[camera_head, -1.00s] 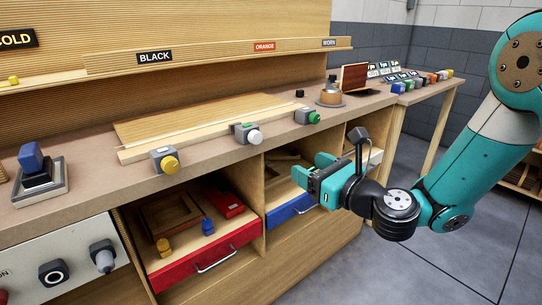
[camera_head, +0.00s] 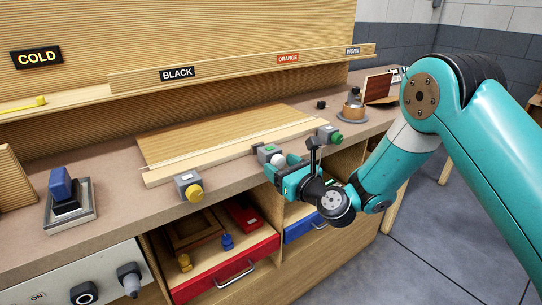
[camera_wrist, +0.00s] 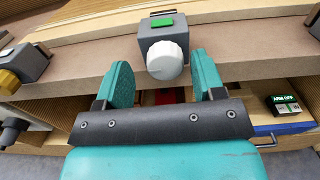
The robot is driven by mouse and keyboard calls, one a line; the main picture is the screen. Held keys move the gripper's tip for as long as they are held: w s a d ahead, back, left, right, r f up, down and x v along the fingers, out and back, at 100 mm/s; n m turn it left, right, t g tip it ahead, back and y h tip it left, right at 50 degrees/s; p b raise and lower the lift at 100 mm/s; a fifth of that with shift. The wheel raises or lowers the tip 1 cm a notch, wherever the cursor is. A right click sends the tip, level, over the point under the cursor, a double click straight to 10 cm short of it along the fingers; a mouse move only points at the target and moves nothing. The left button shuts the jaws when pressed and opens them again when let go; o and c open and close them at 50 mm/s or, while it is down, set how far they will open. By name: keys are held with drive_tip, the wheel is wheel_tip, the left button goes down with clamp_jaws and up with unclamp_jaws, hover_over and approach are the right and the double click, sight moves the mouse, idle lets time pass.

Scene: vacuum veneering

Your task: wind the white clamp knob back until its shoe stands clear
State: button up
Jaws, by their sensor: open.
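The white clamp knob (camera_wrist: 165,60) sits on the front of a grey clamp block (camera_wrist: 160,38) with a green top label, at the bench's front edge. In the head view the white knob (camera_head: 279,160) is partly hidden by my gripper. My gripper (camera_wrist: 165,82) is open and empty, its two teal fingers apart to the left and right of the knob and pointing at it. The fingers appear just short of the knob or level with its front; I cannot tell which. In the head view my gripper (camera_head: 279,171) is at the clamp. The clamp's shoe is not clearly visible.
A yellow-knob clamp (camera_head: 190,187) stands to the left and a green-knob clamp (camera_head: 329,135) to the right. A wooden panel (camera_head: 215,137) lies behind them. Below are an open red drawer (camera_head: 222,273) and a blue drawer (camera_head: 304,227).

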drive_tip(key=shift+w+a, duration=0.1)
drive_tip(key=shift+w, duration=0.2)
drive_tip(key=shift+d, duration=0.2)
drive_tip(key=c, duration=0.9)
